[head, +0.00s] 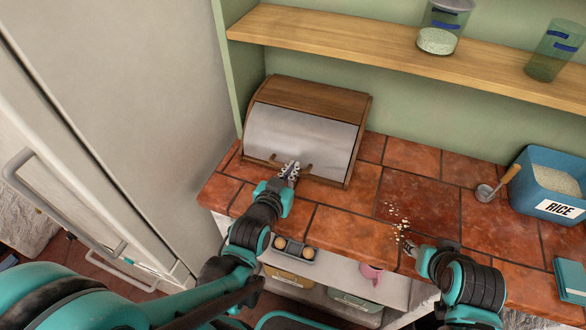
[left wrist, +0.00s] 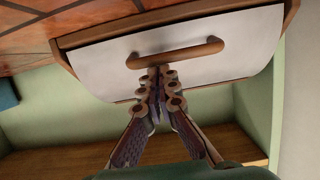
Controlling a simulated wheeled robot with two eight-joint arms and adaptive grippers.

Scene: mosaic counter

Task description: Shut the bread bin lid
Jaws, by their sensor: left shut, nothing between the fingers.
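The bread bin (head: 314,95) is a wooden box with a curved pale metal lid (head: 300,130), standing at the back left of the counter. The lid covers the front down to around the wooden base strip; I see no clear gap. Its wooden handle bar shows near the lower edge, and in the left wrist view the handle (left wrist: 190,51) lies across the lid. My left gripper (head: 291,170) is shut and empty, its tips at or very near the handle; contact is unclear. My right gripper (head: 408,246) is low over the counter's front, its fingers too small to read.
A blue rice tub (head: 550,185) and a metal scoop (head: 497,185) stand at the right. Pale grains (head: 396,213) are scattered mid-counter. A shelf (head: 390,50) with jars runs above. A tall pale fridge-like cabinet (head: 130,110) stands close on the left.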

